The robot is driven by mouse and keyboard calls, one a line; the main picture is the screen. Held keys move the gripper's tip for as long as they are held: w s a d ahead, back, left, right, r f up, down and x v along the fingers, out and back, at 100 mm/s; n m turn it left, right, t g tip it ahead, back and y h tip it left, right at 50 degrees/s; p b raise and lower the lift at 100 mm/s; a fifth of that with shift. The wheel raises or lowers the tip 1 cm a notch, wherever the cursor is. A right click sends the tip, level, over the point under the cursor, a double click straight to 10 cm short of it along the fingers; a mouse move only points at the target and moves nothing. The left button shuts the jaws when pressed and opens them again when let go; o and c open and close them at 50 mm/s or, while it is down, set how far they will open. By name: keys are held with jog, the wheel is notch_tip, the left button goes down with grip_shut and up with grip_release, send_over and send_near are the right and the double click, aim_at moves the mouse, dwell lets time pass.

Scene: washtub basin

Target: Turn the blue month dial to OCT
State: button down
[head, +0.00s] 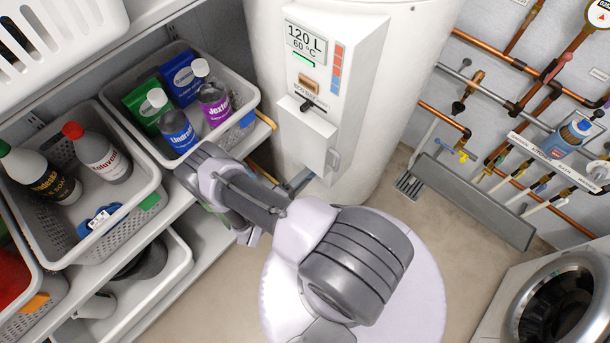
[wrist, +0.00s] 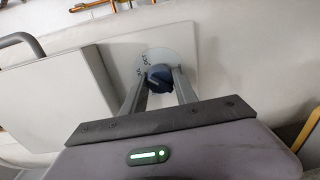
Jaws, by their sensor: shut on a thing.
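The blue month dial (wrist: 160,76) is a dark blue knob on a pale round plate (wrist: 148,62) fixed to a white panel in the wrist view. Small dark letters show on the plate at the knob's upper left; I cannot read them surely. My gripper (wrist: 160,84) has one finger on each side of the knob and is shut on it. In the head view my gripper (head: 299,181) reaches the lower part of the white boiler's (head: 405,70) front. The dial is hidden there.
Copper pipes and valves (head: 480,110) line the right wall. A front-loading washer (head: 560,305) stands at lower right. A white box cover (wrist: 70,100) is left of the dial.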

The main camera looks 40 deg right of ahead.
jog(key=shift+m+p, duration=0.35)
jog(key=shift+m, duration=1.15)
jog(key=c, duration=1)
grip_release()
jog(key=shift+o, duration=0.2)
jog(key=s+a+p, duration=0.2)
jog(key=a, duration=1.5)
jog(key=shift+a+r+p, duration=0.2)
jog(key=shift+r+p, duration=0.1)
jog(key=shift+r, duration=0.05)
